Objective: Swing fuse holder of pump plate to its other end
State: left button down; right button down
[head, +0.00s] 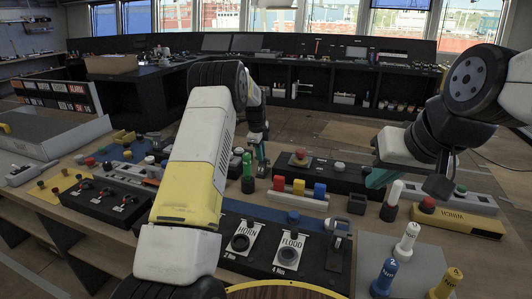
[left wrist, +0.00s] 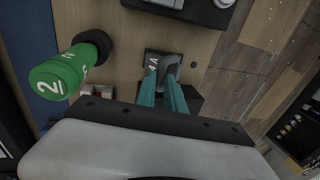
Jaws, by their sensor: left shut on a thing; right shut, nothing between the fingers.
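My left gripper (left wrist: 172,80) is shut on a dark grey piece (left wrist: 172,62) beside a small dark plate marked "4A" (left wrist: 152,62) in the left wrist view. This piece looks like the fuse holder, but I cannot read the word "pump" on the plate. The fingers hide part of the piece, so its tilt is unclear. In the head view my left gripper (head: 262,160) is low over the bench, just right of a green handle (head: 248,172). My right gripper (head: 377,178) is shut and empty above the right part of the bench.
The green handle (left wrist: 55,78), marked "2", stands close left of the gripper. Red, yellow and blue blocks (head: 299,188) and a white-topped handle (head: 394,196) stand to the right. Wooden floor (left wrist: 245,75) lies beyond the bench edge.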

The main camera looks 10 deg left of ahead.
pick_arm(q)
jog(key=w, duration=0.1)
jog(key=w+d, duration=0.1)
jog(key=w, duration=0.1)
jog(key=w+f, duration=0.1)
jog(key=shift+w+d, duration=0.2)
jog(key=shift+d, duration=0.05)
jog(key=c, duration=2)
grip_release()
jog(key=shift+w, duration=0.1)
jog(key=shift+c, duration=0.2)
jog(key=o, duration=0.6)
jog(key=shift+a, duration=0.1)
jog(key=shift+v, duration=3.9)
jog(key=shift+c, duration=0.3)
